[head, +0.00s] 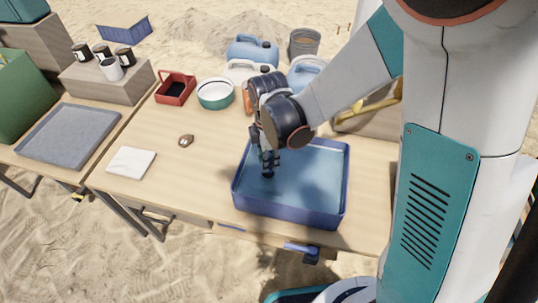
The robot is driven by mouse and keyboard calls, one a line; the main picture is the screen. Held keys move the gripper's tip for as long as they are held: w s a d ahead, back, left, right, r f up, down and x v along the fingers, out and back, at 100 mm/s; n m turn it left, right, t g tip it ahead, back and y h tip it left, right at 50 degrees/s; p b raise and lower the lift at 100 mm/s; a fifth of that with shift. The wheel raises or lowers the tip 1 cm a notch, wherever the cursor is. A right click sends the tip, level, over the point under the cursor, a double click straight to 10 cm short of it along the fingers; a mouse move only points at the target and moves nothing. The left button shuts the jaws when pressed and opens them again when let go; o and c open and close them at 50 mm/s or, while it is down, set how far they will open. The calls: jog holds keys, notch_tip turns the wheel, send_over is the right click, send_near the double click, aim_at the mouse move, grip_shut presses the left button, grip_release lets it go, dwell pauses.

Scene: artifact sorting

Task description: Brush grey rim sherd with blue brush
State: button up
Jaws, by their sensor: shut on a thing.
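My gripper (267,172) points down inside the blue tray (296,211), near its left side. It is shut on a small dark thing at its fingertips, too small and too shaded to identify. I cannot tell whether this thing touches the tray floor. I cannot clearly make out a grey rim sherd. A small brown piece (186,140) lies on the table, left of the tray.
A white cloth (131,162) lies at the table's left. A red caddy (175,88), a green-and-white bowl (215,93) and blue jugs (252,50) stand at the back. A blue clamp (302,250) is at the front edge. Table left of the tray is mostly clear.

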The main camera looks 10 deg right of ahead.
jog(key=shift+r, duration=0.1)
jog(key=shift+r+p, duration=3.3)
jog(key=shift+r, duration=1.15)
jog(key=shift+f, duration=0.15)
jog(key=f+b, duration=0.2)
jog(key=w+f+b, duration=0.1)
jog(key=f+b, duration=0.1)
jog(key=f, duration=0.1)
jog(key=f+b, duration=0.2)
jog(key=shift+w+d+f, duration=0.15)
jog(key=shift+d+f, duration=0.05)
jog(key=shift+f, duration=0.1)
jog(key=shift+f+b, duration=0.3)
jog(key=shift+f, duration=0.4)
jog(key=shift+w, duration=0.1)
